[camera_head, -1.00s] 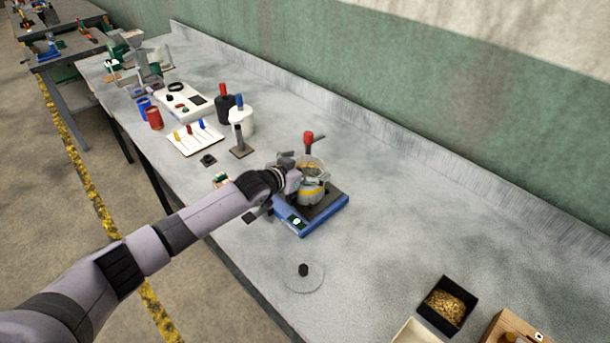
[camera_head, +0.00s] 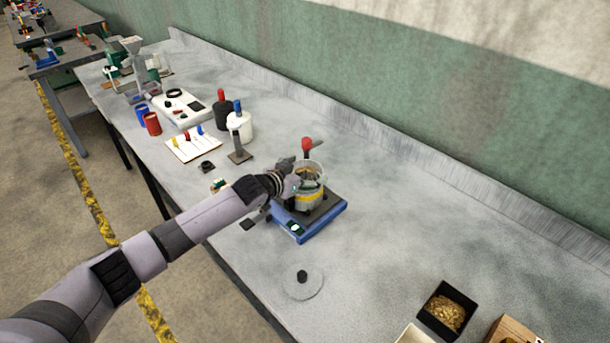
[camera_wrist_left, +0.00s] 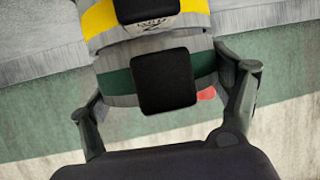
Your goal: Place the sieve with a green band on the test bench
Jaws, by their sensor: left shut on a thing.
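The sieve with a green band (camera_wrist_left: 122,83) shows in the left wrist view as a grey metal ring with a black tab. My left gripper (camera_head: 294,181) is shut on it, with one finger at each side of the tab in that view. In the head view this sieve is at the top of the stack on the blue-based device (camera_head: 318,224), partly hidden by my gripper. The yellow-banded sieve (camera_head: 311,197) sits just below it; its band also shows in the left wrist view (camera_wrist_left: 98,19). I cannot tell whether the two sieves touch. My right gripper is not in view.
The test bench (camera_head: 390,235) has clear room to the right of the device. A clear round lid (camera_head: 315,283) with a black knob lies in front. A black grain box (camera_head: 437,324) is at lower right. A red knob (camera_head: 307,144) stands behind the stack.

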